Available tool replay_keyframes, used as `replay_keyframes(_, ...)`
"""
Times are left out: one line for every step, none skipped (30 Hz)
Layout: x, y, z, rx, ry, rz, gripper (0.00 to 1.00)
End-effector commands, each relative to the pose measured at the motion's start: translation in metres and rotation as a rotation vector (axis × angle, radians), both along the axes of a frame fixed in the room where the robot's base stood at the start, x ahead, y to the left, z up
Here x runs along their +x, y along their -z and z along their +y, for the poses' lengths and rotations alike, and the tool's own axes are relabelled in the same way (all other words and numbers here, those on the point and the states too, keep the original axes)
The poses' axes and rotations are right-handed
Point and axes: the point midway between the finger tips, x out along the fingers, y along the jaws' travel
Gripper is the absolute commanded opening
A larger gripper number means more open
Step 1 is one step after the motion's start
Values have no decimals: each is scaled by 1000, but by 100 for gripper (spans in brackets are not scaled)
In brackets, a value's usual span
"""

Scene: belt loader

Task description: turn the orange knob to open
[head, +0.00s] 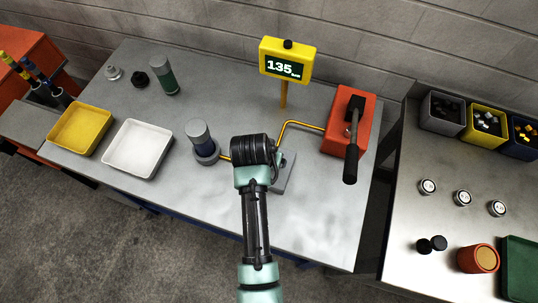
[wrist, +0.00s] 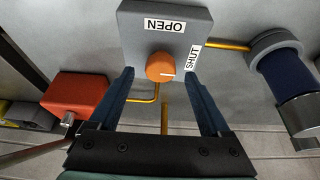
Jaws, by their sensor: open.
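The orange knob (wrist: 159,66) sits on a grey valve block (wrist: 195,20) in the wrist view. Its white line points right, to the side of the SHUT label (wrist: 193,57). The OPEN label (wrist: 165,25) is at the block's far side in the picture, above the knob. My gripper (wrist: 160,76) is open, one finger on each side of the knob with a gap to it on both sides. I cannot tell whether the fingertips are at the knob's height. In the head view my arm hides the knob and most of the block (head: 288,180).
Yellow pipes join the block to a red hand pump (head: 337,135) and a blue-grey cylinder (head: 199,136). A yellow gauge (head: 284,47) reads 135. Yellow (head: 60,145) and white (head: 118,167) trays stand left. The bench front is clear.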

Motion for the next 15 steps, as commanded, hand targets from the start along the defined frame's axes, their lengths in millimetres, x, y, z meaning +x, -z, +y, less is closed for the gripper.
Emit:
replay_keyframes(2,4,-1,0,1,0,81)
replay_keyframes(3,6,-1,0,1,0,81)
replay_keyframes(5,9,-1,0,1,-1,81)
replay_keyframes(5,11,-1,0,1,-1,81)
replay_keyframes(6,12,-2,0,1,-1,81)
replay_keyframes(6,14,-2,0,1,-1,81)
replay_keyframes(7,14,-2,1,1,-1,81)
replay_keyframes(7,15,-2,1,1,-1,81)
replay_keyframes(7,16,-2,1,1,-2,81)
replay_keyframes(7,16,-2,1,1,-2,81)
replay_keyframes(7,16,-2,1,1,-2,81)
replay_keyframes(7,16,-2,1,1,-2,81)
replay_keyframes(7,16,-2,0,0,-2,81)
replay_keyframes(7,16,-2,0,0,-2,81)
replay_keyframes(7,16,-2,0,0,-2,81)
